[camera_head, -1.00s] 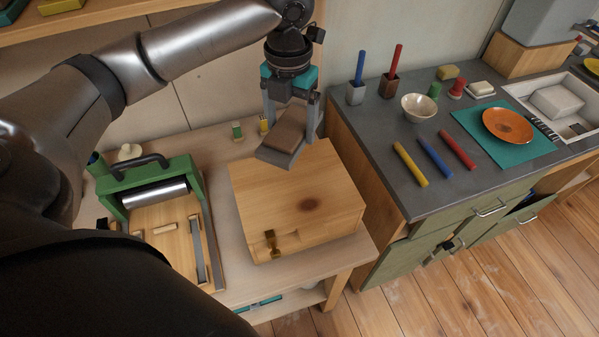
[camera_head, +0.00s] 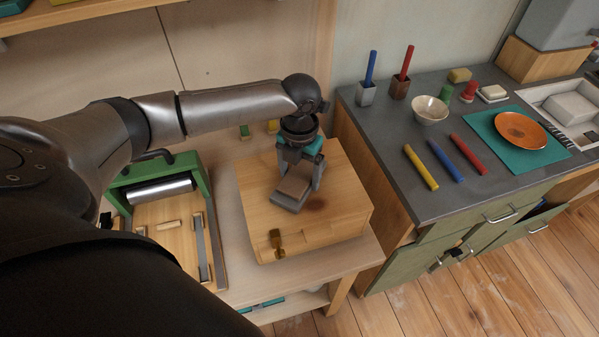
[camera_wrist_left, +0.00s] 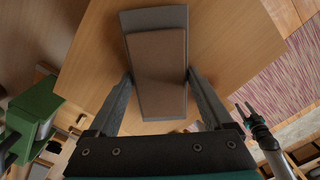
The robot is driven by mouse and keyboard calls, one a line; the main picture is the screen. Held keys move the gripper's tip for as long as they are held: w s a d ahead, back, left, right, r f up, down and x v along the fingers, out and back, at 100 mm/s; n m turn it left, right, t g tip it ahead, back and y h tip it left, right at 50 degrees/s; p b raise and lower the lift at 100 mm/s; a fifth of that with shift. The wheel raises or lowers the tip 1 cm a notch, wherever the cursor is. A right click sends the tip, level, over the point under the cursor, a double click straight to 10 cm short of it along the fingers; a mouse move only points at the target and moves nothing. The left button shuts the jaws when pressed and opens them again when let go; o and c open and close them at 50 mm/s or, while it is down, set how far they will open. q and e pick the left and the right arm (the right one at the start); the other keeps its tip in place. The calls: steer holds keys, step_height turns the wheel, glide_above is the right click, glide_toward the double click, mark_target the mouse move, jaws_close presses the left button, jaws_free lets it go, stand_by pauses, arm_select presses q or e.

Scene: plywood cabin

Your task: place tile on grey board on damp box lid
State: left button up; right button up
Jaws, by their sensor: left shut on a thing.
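The brown tile (camera_head: 294,187) lies flat on the grey board (camera_head: 285,204). My left gripper (camera_head: 299,183) is shut on the grey board, one finger at each side. In the left wrist view the tile (camera_wrist_left: 157,75) covers most of the board (camera_wrist_left: 155,18), whose far end shows bare. The damp box is a pale wooden box; its lid (camera_head: 258,195) is directly below the board. I cannot tell whether the board touches the lid. The lid also shows in the left wrist view (camera_wrist_left: 225,45). My right gripper (camera_wrist_left: 245,116) shows small at the right there, its fingers apart.
A brass clasp (camera_head: 277,242) is on the box's front. A green roller press (camera_head: 160,185) stands left of the box. The grey counter (camera_head: 390,150) at right bears a bowl (camera_head: 430,109), coloured rods and an orange plate (camera_head: 521,130). Small blocks stand behind the box.

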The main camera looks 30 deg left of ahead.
mark_target(299, 175)
arm_select(q)
steer(key=shift+r, duration=0.1)
steer(key=o, duration=1.4)
step_height(299, 175, up, 12)
steer(key=p, duration=0.1)
